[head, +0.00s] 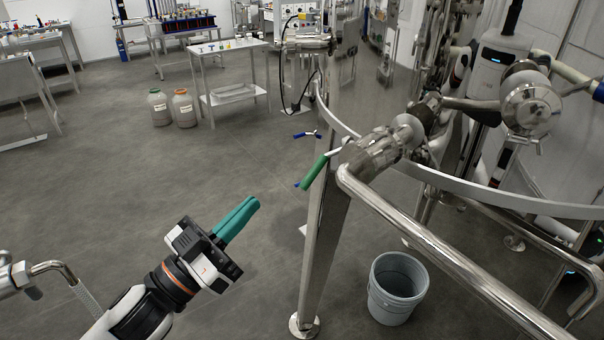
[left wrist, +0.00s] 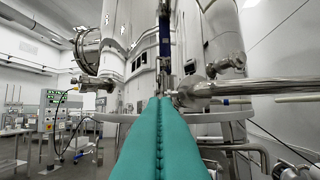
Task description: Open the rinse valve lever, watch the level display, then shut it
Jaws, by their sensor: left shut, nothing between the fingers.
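A lever with a green grip (head: 314,171) hangs tilted down to the left from a steel valve (head: 375,150) on the pipe by the tank. No label shows which valve is the rinse one. A grey instrument head with a small blue-lit display (head: 497,59) stands at upper right; its reading is too small to tell. My left gripper (head: 254,203) has its teal fingers shut and empty, apart from the green lever, to its lower left. In the left wrist view the shut fingers (left wrist: 157,103) point toward the tank and pipework; I cannot make out the green lever there.
A steel rail (head: 440,250) runs from the valve to lower right. A grey bucket (head: 398,288) stands below it. A tank leg (head: 325,240) stands right of my gripper. A small blue handle (head: 307,134) is behind the green lever. Floor at left is open.

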